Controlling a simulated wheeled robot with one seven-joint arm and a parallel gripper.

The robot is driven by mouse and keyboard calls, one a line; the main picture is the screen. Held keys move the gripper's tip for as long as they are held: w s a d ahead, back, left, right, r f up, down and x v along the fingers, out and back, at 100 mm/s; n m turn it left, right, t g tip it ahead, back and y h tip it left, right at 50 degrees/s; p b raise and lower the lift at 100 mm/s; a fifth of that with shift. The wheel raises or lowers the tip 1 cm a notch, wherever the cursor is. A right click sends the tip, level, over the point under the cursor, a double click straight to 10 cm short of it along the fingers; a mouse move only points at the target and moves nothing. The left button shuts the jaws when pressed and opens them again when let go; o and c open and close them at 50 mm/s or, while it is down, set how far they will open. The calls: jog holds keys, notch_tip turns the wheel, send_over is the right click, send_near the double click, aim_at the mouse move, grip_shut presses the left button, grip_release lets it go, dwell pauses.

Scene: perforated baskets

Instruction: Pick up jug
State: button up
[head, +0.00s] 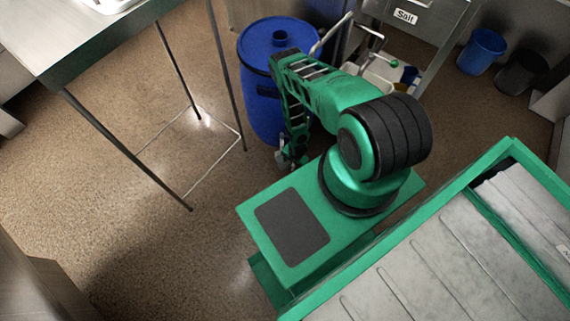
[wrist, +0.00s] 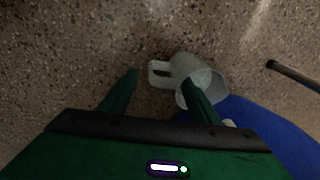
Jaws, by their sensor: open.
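The jug (wrist: 211,80) is light grey, with a handle (wrist: 154,73) on its left side in the wrist view. It appears over the speckled brown floor, beside the blue barrel (wrist: 262,130). My gripper (wrist: 161,77) is open. One finger is left of the handle and the other overlaps the jug's body, so the handle lies between them in the picture. I cannot tell whether the fingers touch the jug or how high they are above it. In the head view my gripper (head: 288,158) hangs low beside the barrel, and the jug cannot be made out clearly.
The blue barrel (head: 262,110) stands close to my arm. A metal table (head: 85,45) with thin legs is at the left. Blue (head: 482,50) and black (head: 522,72) bins and a cleaning cart (head: 380,70) stand at the back right.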

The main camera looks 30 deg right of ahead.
jog(key=shift+w+f, duration=0.15)
jog(key=shift+f, duration=0.5)
jog(key=shift+c, duration=0.6)
grip_shut()
jog(key=shift+r, duration=0.2)
